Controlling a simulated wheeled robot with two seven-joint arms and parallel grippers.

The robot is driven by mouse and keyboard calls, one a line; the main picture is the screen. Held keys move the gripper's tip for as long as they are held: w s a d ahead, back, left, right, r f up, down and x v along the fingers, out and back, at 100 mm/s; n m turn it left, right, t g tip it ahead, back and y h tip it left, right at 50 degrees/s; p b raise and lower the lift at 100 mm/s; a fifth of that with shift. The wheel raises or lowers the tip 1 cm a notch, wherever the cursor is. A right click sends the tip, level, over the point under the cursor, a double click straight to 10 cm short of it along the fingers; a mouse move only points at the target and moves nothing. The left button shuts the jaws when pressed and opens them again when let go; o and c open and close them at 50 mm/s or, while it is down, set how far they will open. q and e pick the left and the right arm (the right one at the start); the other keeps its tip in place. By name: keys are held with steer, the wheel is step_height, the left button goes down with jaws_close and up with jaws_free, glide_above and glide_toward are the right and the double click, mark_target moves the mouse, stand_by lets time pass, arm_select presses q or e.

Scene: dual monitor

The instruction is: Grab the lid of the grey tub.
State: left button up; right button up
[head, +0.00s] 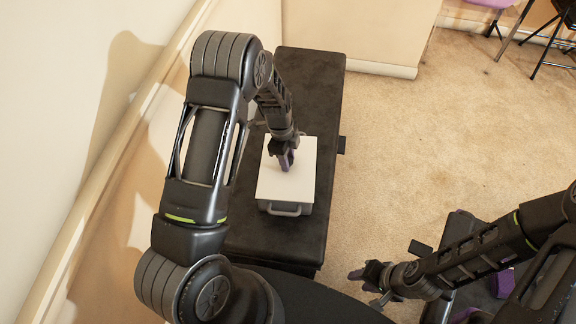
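The grey tub (305,210) stands on a dark bench, with a grey handle on its near side. Its flat, pale, off-white lid (287,188) lies on top and covers it. My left gripper (287,163) points down over the middle of the lid, its purple-padded fingers at or just above the surface. I cannot tell whether they touch the lid, or whether they are open or shut. Any handle on the lid under the fingers is hidden. My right gripper (364,285) is well away at the lower right, with its fingers apart and nothing between them.
The dark bench (312,82) runs along the wall (75,100) on the left, with bare top beyond the tub. Open carpet (420,140) lies to the right. A dark chair (552,45) and a purple seat (490,3) are at the far upper right.

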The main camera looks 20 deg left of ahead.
arm_select(q)
jaws_close()
step_height(320, 180, up, 10)
stand_by(0.7)
stand_by(0.5)
